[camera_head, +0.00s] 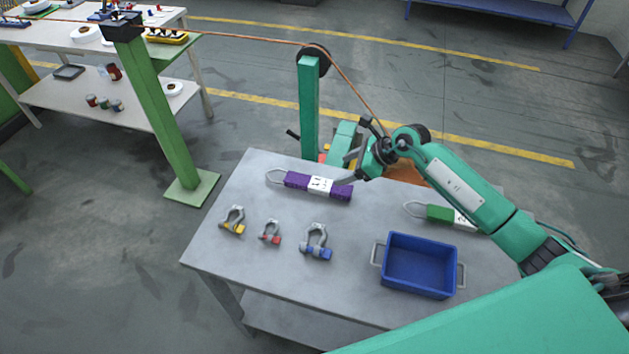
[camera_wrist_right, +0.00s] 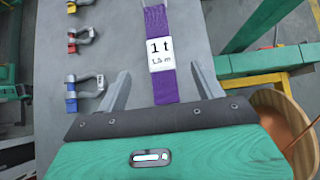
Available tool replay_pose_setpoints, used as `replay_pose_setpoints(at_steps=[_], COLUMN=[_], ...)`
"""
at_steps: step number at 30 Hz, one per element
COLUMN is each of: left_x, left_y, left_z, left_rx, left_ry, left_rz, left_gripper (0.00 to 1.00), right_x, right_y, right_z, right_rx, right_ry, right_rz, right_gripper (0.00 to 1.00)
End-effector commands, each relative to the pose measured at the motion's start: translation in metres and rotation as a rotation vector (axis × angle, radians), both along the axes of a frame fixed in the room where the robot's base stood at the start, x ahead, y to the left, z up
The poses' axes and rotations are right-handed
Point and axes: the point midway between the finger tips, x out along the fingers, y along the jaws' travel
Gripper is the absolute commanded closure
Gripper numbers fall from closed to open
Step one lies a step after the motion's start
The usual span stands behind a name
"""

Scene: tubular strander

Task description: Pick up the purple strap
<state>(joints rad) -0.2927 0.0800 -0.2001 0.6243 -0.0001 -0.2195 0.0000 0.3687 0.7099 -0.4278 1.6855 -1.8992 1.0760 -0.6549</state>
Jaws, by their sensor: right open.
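The purple strap (camera_head: 297,180) lies flat near the back edge of the grey table. It has a white label reading "1 t" and a pale loop at its left end. My right gripper (camera_head: 349,166) is open and empty by the strap's right end. In the right wrist view the purple strap (camera_wrist_right: 165,86) runs between the two spread fingers of the right gripper (camera_wrist_right: 158,76). It does not look clamped, and I cannot tell how far the fingertips are above it. My left gripper is not in view.
A blue bin (camera_head: 420,265) stands at the front right of the table (camera_head: 270,265). A green strap (camera_head: 438,213) lies behind it, partly under my right arm. Yellow (camera_head: 233,221), red (camera_head: 270,233) and blue (camera_head: 317,243) shackles lie at the left. A green post (camera_head: 309,105) rises behind the table.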

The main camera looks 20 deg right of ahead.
Motion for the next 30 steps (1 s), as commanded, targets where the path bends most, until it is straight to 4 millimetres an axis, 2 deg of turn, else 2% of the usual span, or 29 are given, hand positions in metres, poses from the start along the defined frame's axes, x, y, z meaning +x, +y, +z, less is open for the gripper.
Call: replay_pose_setpoints(at_steps=[3, 8, 14, 18, 24, 30], left_x=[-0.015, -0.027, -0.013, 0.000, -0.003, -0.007], left_y=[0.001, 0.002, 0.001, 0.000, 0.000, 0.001], left_z=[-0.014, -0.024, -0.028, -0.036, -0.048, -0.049], left_rx=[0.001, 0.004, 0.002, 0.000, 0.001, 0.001], left_ry=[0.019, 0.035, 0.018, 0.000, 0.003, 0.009], left_rz=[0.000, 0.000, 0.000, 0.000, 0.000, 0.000], left_gripper=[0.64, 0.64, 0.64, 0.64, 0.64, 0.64], right_x=[0.010, 0.021, 0.026, 0.032, 0.042, 0.045], right_y=[0.017, 0.032, 0.040, 0.047, 0.061, 0.064], right_z=[-0.022, -0.040, -0.048, -0.065, -0.085, -0.087], right_rx=[0.005, 0.004, 0.002, 0.004, 0.003, 0.000], right_ry=[-0.001, -0.002, -0.002, 0.000, -0.001, -0.002], right_rz=[0.001, 0.001, 0.001, -0.001, 0.001, 0.000], right_gripper=[0.31, 0.31, 0.31, 0.31, 0.31, 0.31])
